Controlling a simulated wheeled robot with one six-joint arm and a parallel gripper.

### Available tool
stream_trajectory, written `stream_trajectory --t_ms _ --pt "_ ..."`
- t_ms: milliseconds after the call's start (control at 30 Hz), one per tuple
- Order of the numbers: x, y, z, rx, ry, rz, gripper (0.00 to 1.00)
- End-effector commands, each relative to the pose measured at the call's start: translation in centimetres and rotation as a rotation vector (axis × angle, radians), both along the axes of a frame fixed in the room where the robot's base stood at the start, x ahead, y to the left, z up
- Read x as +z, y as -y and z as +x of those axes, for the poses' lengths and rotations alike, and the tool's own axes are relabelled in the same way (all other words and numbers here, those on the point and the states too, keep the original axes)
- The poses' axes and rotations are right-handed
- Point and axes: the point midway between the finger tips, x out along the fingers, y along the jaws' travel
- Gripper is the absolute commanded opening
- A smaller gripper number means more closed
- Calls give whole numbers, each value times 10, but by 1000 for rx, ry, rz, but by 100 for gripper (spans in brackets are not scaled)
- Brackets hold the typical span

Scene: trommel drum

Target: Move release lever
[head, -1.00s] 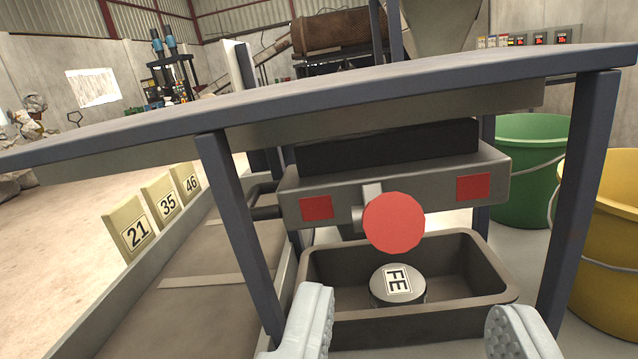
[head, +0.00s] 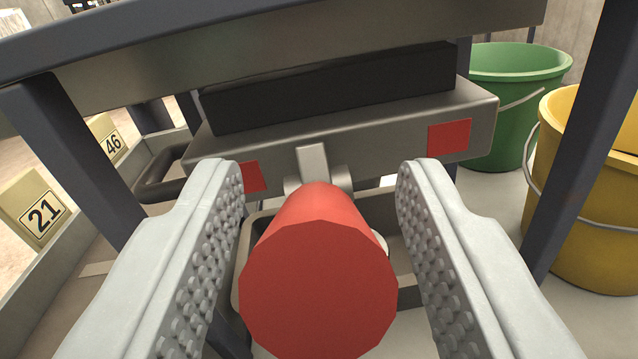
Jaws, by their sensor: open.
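The release lever shows as a thick red cylindrical knob (head: 318,285) pointing toward me. It joins a short grey bracket (head: 312,163) on the front of a grey housing (head: 365,150) with red square patches. My gripper (head: 322,180) is open, with one studded finger on each side of the knob. A gap shows between the knob and each finger, so neither appears to touch it. The knob hides most of the dark tray (head: 405,265) below and nearly all of the round FE piece in it.
A dark blue frame surrounds the housing, with a left post (head: 75,150), a right post (head: 585,140) and a top beam (head: 200,30). A green bucket (head: 510,100) and a yellow bucket (head: 580,190) stand at the right. Number blocks 21 (head: 40,212) and 46 (head: 108,140) stand at the left.

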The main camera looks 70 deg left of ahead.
Motion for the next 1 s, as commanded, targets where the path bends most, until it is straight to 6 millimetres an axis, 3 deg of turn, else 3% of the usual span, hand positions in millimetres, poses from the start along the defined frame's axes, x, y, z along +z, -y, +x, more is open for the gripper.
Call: stream_trajectory --t_ms 167,400,733,1000 --pt "0 0 0 0 0 0 43" --pt "0 0 0 0 0 0 0" --pt "3 -1 0 1 -8 -31 0" --pt "16 -9 3 1 -52 -172 0"
